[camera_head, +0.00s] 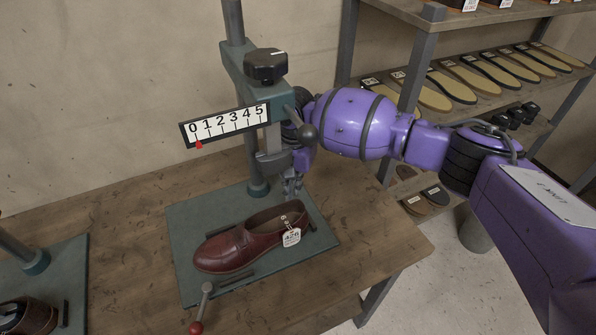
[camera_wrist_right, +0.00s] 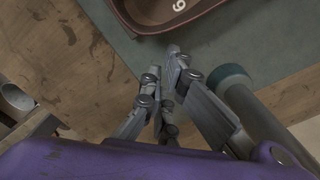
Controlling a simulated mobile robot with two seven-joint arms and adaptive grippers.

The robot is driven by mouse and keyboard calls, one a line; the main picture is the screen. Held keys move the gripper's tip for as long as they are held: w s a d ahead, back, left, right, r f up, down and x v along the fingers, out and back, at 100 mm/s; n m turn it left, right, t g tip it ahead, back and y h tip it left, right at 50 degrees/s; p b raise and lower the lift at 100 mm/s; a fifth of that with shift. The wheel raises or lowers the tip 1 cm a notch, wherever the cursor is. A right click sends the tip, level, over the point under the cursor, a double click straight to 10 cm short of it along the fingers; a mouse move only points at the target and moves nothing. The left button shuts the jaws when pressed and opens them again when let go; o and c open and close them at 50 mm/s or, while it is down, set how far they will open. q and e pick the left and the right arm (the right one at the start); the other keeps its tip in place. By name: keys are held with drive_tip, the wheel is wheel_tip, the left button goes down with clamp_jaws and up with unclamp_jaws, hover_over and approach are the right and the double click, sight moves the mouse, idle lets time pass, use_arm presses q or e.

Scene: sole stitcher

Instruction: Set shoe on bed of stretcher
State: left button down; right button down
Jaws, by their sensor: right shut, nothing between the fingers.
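A dark red leather shoe (camera_head: 240,240) lies on the green bed (camera_head: 186,245) of the stretcher, toe to the left and heel to the right. A white tag (camera_head: 291,237) hangs at its heel end. My right gripper (camera_head: 292,190) is shut and empty, just behind the shoe's heel end, beside the stretcher's column (camera_head: 257,165). In the right wrist view the fingertips (camera_wrist_right: 166,60) are close together, and part of the shoe (camera_wrist_right: 165,12) shows beyond them, apart from them. My left gripper is not in view.
A scale (camera_head: 225,125) numbered 0 to 5, with a red pointer near 0, is on the stretcher. A red-knobbed lever (camera_head: 202,308) stands at the bed's front edge. A second machine (camera_head: 30,260) stands at left. Shelves (camera_head: 480,75) with several soles are at right. The table's right side is clear.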

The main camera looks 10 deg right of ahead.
drive_tip(key=shift+s+a+r, duration=0.25)
drive_tip(key=shift+s+a, duration=0.05)
drive_tip(key=shift+s, duration=0.35)
drive_tip(key=shift+s+f, duration=0.15)
